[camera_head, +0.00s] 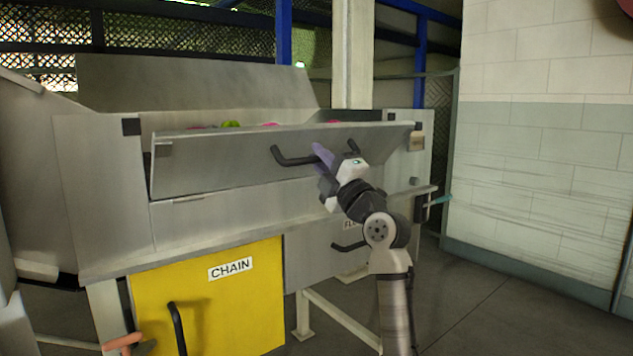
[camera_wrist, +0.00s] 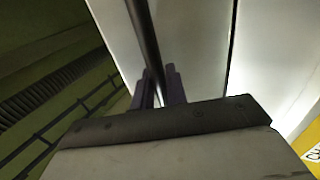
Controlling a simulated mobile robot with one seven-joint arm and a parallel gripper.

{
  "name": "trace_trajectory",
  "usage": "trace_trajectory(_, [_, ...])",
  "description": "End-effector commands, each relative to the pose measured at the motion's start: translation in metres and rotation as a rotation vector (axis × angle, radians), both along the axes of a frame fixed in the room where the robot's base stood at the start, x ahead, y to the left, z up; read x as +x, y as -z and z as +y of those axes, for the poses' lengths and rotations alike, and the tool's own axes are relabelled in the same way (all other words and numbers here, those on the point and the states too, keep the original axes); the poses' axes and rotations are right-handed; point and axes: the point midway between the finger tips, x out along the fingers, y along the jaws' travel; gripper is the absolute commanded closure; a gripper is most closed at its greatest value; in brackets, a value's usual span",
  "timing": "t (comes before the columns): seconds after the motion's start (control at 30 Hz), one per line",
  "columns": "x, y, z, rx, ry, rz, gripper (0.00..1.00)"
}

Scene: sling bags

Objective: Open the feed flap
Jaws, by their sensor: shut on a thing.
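The feed flap (camera_head: 222,166) is a wide grey metal panel on the front of the metal machine. Its top edge leans outward from the machine, leaving a gap behind it where green and pink items show. A black bar handle (camera_head: 290,160) is fixed across the flap's face. My gripper (camera_head: 320,153) has its purple fingers closed around this handle, right of its left end. In the wrist view, the dark handle bar (camera_wrist: 145,40) runs down between the two fingers (camera_wrist: 161,88). The fingers hide part of the handle.
A yellow door (camera_head: 215,305) labelled CHAIN, with its own black handle (camera_head: 177,328), sits below the flap. A grey lower panel (camera_head: 310,262) is beside it, behind my arm. A block wall (camera_head: 545,170) stands at the right, with open floor (camera_head: 500,300) before it.

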Motion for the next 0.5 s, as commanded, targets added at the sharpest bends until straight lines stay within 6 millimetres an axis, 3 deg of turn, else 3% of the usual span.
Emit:
trace_trajectory(0.03, [-0.001, 0.015, 0.0, 0.018, -0.002, -0.023, 1.0])
trace_trajectory(0.5, [-0.011, 0.042, -0.009, 0.11, 0.0, -0.153, 1.0])
